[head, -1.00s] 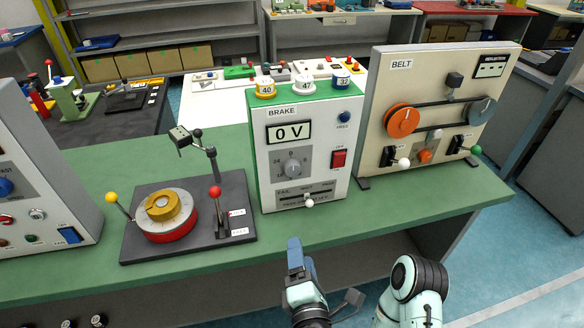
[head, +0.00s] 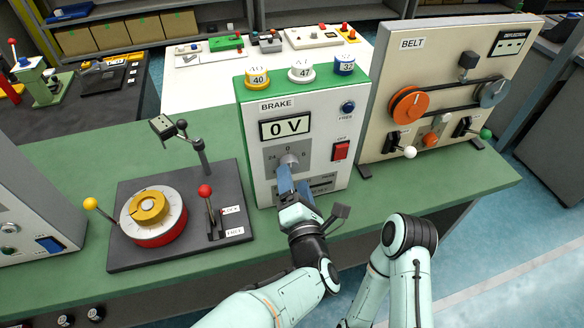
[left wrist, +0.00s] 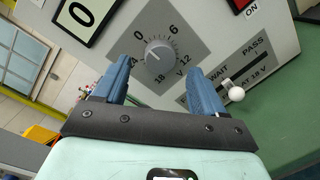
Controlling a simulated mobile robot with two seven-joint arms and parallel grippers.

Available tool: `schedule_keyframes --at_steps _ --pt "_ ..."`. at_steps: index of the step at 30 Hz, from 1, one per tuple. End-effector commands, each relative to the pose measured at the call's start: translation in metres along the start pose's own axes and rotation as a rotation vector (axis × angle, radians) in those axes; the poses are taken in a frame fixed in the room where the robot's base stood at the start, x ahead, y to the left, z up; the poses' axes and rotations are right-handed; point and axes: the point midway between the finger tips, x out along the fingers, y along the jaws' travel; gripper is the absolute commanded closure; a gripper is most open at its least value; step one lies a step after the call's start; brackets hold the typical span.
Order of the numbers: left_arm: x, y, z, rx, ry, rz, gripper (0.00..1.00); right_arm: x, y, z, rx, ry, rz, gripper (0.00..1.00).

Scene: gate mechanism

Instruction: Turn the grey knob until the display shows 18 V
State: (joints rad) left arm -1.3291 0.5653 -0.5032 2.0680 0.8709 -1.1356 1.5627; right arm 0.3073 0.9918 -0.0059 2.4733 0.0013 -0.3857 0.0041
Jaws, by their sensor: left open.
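The grey knob (head: 289,161) is on the front of the BRAKE box (head: 262,183), on a darker grey dial plate marked 0, 6, 12, 18 and 24. The knob also shows in the left wrist view (left wrist: 158,56). The display (head: 284,128) above it reads 0 V. My left gripper (head: 293,180) is in front of the dial, its blue fingers covering the lower part of the dial in the head view. In the left wrist view the left gripper (left wrist: 163,75) is open, with the knob between and beyond its fingertips. I cannot see my right gripper.
A slider with a white handle (left wrist: 235,93) is below the dial. A red OFF/ON switch (head: 341,150) is to the right. A turntable fixture (head: 151,215) with a red-ball lever stands left on the green bench, and the BELT panel (head: 440,75) stands right.

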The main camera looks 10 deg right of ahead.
Motion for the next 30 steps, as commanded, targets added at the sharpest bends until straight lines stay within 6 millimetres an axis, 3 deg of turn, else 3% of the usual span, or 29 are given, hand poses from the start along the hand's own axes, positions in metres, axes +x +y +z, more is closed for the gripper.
schedule_keyframes --at_steps 7,18,24,30 --pt "0.032 0.000 0.000 0.001 0.000 0.001 0.30 -0.007 -0.003 -0.001 -0.001 0.003 -0.001 1.00" --pt "0.037 0.000 0.000 0.001 -0.001 -0.001 0.30 -0.007 -0.003 -0.001 -0.001 0.003 -0.001 1.00" --pt "0.037 0.000 0.000 0.001 -0.001 -0.001 0.86 -0.007 -0.003 -0.001 -0.001 0.003 -0.001 1.00" --pt "0.037 0.000 0.000 0.007 0.000 -0.001 0.86 -0.006 -0.002 -0.001 -0.001 0.002 -0.001 1.00"
